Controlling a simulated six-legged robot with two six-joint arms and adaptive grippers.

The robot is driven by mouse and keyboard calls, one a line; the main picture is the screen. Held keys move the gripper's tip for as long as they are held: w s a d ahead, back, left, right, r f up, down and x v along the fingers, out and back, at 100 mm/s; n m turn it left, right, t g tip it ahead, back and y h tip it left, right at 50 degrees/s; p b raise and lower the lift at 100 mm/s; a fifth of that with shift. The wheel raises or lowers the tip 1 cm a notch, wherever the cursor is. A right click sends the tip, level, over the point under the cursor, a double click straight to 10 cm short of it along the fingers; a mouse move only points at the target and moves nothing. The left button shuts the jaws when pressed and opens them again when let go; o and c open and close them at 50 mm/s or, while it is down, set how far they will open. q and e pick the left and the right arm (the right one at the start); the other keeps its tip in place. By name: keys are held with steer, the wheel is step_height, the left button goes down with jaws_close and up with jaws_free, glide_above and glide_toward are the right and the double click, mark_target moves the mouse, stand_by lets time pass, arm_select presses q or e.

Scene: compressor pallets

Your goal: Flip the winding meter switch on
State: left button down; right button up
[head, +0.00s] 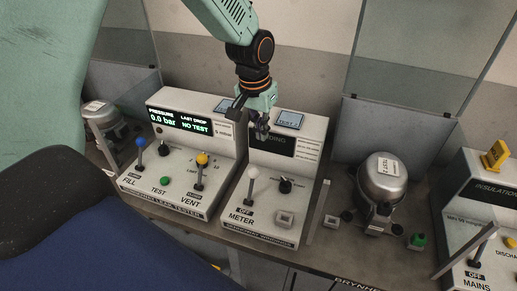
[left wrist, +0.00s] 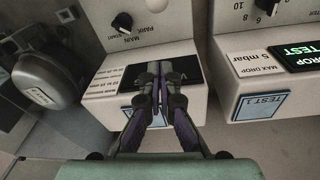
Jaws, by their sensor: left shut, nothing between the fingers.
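The winding meter (head: 311,135) is a white console in the middle of the bench in the head view. Its METER switch (head: 251,173) is a lever with a white ball, above a label reading OFF. A black knob (head: 285,185) sits to its right. My left gripper (head: 257,133) is shut and empty, in front of the winding unit's dark display, above and behind the white lever. In the left wrist view the shut fingers (left wrist: 155,82) lie over the dark display (left wrist: 187,72), hiding part of it. The white lever is not seen there. My right gripper is not in view.
A metal compressor (head: 383,180) stands right, beyond a thin upright plate (head: 319,211). The insulation unit (head: 485,215) is far right. Glass panels (head: 420,65) rise behind.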

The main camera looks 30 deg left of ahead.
mark_target(251, 186)
arm_select(q)
steer(key=f, duration=0.6)
steer(key=w+f, duration=0.1)
steer(key=f, duration=0.2)
steer(key=shift+w+d, duration=0.1)
steer(key=shift+d, duration=0.15)
steer(key=shift+s, duration=0.3)
steer(key=shift+s+d+r+p, duration=0.2)
steer(key=shift+s+p, duration=0.05)
steer(key=shift+s, duration=0.35)
steer(key=shift+s+d+r+p, duration=0.15)
steer(key=shift+s+p, duration=0.1)
steer(key=shift+s, duration=0.3)
steer(key=shift+s+a, duration=0.2)
steer(key=shift+s, duration=0.25)
steer(key=shift+w+f, duration=0.15)
steer(key=shift+w, duration=0.05)
steer(key=shift+d, duration=0.15)
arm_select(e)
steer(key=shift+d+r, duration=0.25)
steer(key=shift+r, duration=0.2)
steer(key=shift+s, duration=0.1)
